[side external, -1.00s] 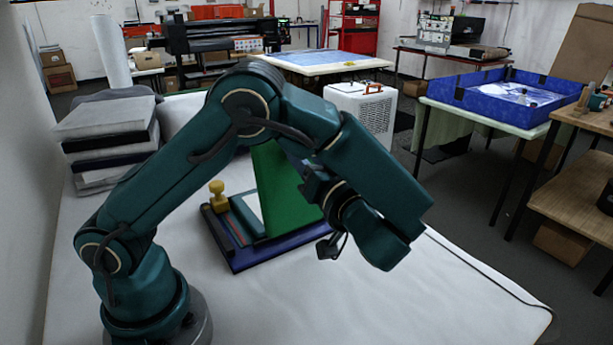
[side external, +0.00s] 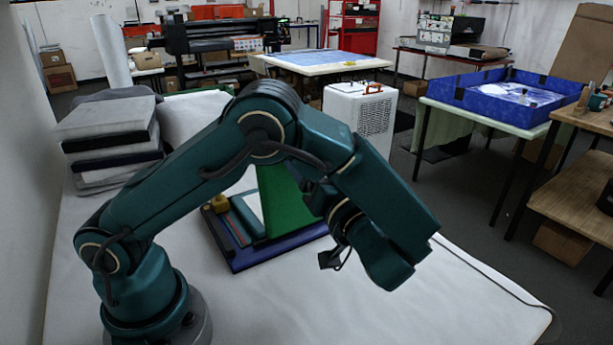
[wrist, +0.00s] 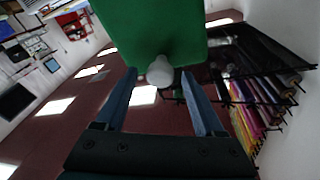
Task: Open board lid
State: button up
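The board (side external: 236,262) lies on the white table, with a dark blue base and a pale inner panel. Its green lid (side external: 287,205) stands raised at a steep angle, partly hidden by my arm. In the wrist view the green lid (wrist: 150,28) fills the top middle, with a whitish round knob (wrist: 160,72) at its near edge. My gripper (wrist: 159,76) has its two blue fingers on either side of the knob, with a visible gap on each side. The fingertips are hidden in the side view.
A yellow knob-shaped piece (side external: 216,203) is at the board's left corner, partly covered by my arm. Grey and black folded cushions (side external: 108,140) are stacked at the table's back left.

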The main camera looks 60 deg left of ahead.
jog(key=shift+r, duration=0.15)
jog(key=s+a+r, duration=0.7)
jog(key=a+r, duration=0.2)
jog(key=r, duration=0.1)
jog(key=shift+a+r, duration=0.2)
jog(key=shift+r, duration=0.2)
